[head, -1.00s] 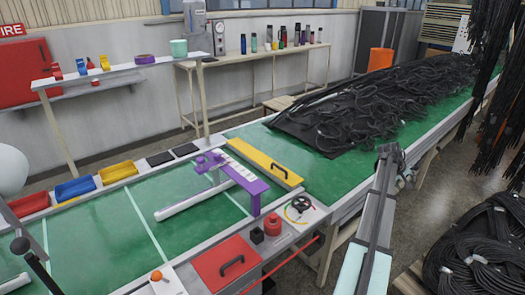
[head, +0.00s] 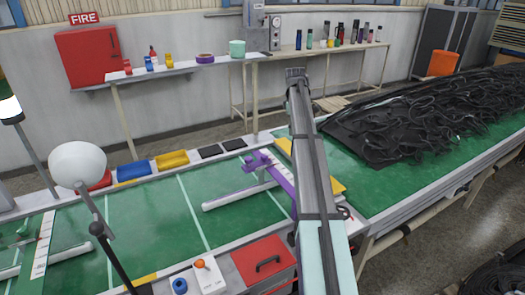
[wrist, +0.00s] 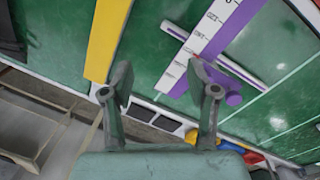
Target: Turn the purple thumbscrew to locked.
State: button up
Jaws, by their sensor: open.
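A purple bar fixture (head: 283,190) stands on the green bench, with a purple head (head: 255,160) at its far end beside a white tube (head: 240,196). My arm hides part of the bar. In the head view my gripper (head: 296,73) is beyond the fixture.
A yellow board (wrist: 105,38) lies beside the fixture. Blue (head: 133,171) and yellow (head: 172,161) trays and dark pads (head: 222,149) line the bench's far edge. Black hoses (head: 430,115) cover the right.

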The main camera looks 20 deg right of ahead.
aim_at(264, 156)
jog(key=w+a+r+n+y+p, duration=0.1)
jog(key=w+a+r+n, duration=0.1)
jog(key=a, duration=0.4)
jog(key=w+a+r+n, duration=0.1)
jog(key=w+a+r, duration=0.15)
jog(key=a, duration=0.45)
jog(key=f+p, duration=0.1)
jog(key=f, duration=0.4)
jog(key=f+p, duration=0.2)
jog(key=f, duration=0.4)
jog(key=f+p, duration=0.1)
jog(key=f, duration=0.5)
jog(key=shift+s+d+p, duration=0.3)
jog(key=shift+d, duration=0.05)
grip_shut()
